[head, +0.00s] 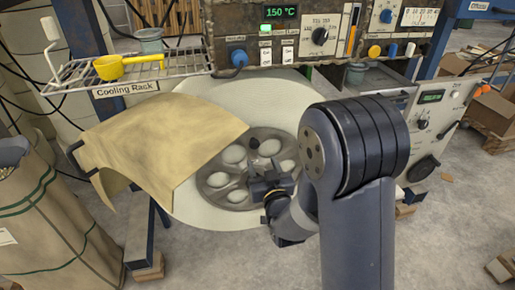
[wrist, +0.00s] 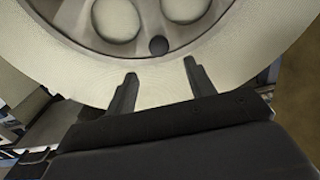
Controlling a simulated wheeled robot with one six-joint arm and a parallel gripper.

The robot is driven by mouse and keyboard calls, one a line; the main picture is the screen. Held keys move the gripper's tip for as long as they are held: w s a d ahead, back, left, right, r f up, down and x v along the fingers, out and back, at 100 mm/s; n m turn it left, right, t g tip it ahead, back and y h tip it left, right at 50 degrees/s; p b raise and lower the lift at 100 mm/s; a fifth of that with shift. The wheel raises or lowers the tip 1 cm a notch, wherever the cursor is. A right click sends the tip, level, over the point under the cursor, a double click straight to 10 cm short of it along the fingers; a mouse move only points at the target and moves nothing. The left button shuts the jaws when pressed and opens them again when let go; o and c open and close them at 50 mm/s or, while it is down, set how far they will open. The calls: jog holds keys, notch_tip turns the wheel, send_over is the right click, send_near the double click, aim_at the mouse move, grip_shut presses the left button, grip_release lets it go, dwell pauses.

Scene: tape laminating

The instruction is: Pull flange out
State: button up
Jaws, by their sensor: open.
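A large pale round disc (head: 180,205) stands in the machine, with a grey hub plate (head: 238,195) with several round openings at its middle. The hub plate looks like the flange. A dark round knob (head: 253,143) sits on or near it. In the wrist view the hub plate (wrist: 85,37), the dark knob (wrist: 158,46) and the pale disc (wrist: 75,62) show at the top. My gripper (head: 262,184) is in front of the hub's lower right. In the wrist view my gripper (wrist: 157,82) has its fingers apart with nothing between them. Whether the fingertips touch the disc cannot be told.
A tan sheet (head: 165,140) hangs over the disc's left side. A wire cooling rack (head: 125,68) with a yellow cup (head: 110,67) is at upper left. A control panel (head: 290,35) is above. A large sack (head: 50,225) stands at left. The lower floor is clear.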

aim_at(255, 145)
jog(key=x, duration=0.8)
jog(key=shift+b, duration=0.4)
jog(key=shift+c, duration=0.4)
grip_shut()
